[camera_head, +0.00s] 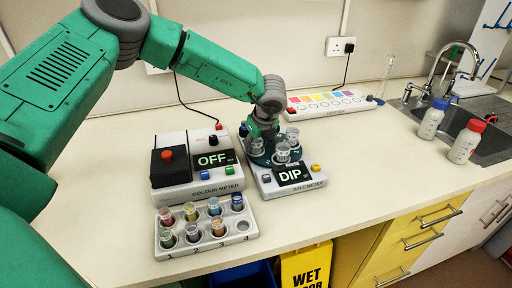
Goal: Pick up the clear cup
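Several clear cups stand in a round dark teal holder (262,158) at the back of the salt meter. One clear cup (283,153) is at the front of the holder, another (292,135) at its right. My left gripper (263,133) reaches down from the left over the back of this holder, close to the cups. Its fingers are small and dark and partly blend with the holder, so I cannot see whether they are open or touch a cup. My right gripper is out of view.
The salt meter (290,187) reads DIP; the colour meter (205,190) beside it reads OFF. A white rack (178,248) with several coloured cups is in front. A colour-chart strip (325,112) lies behind. Two bottles stand by the sink at right. The bench's right middle is clear.

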